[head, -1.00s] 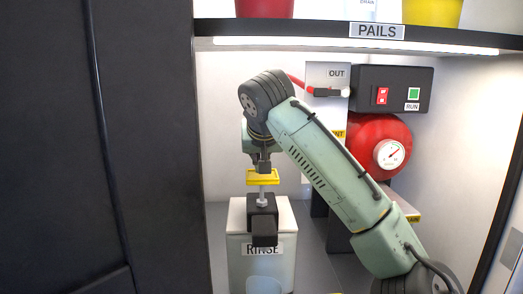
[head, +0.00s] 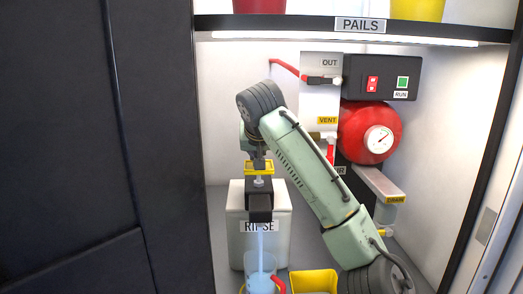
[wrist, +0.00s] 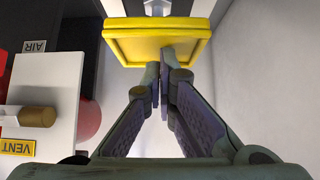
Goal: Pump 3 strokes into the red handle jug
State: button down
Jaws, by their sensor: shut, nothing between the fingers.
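The rinse pump has a yellow push plate (head: 258,168) on a short rod above a black body and spout (head: 260,207). My gripper (head: 259,157) is shut and empty, fingers pointing down at the plate. In the wrist view my closed fingertips (wrist: 165,68) overlap the near edge of the yellow plate (wrist: 155,45) and appear to touch it. A pale blue stream (head: 261,240) falls from the spout into a clear jug (head: 260,266). The jug's red handle (head: 280,284) is on its right side; its bottom is cut off by the frame.
The white RINSE tank (head: 237,215) stands behind the jug. A yellow container (head: 313,281) stands right of the jug. A red round tank with a gauge (head: 379,138) and a black switch box (head: 380,78) are at the right. A dark panel (head: 90,150) fills the left.

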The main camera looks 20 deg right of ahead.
jog(key=shift+s+f+b, duration=0.15)
jog(key=shift+f+b, duration=0.15)
jog(key=shift+f, duration=0.65)
jog(key=shift+w+f, duration=0.2)
jog(key=shift+f, duration=0.15)
jog(key=shift+r, duration=0.2)
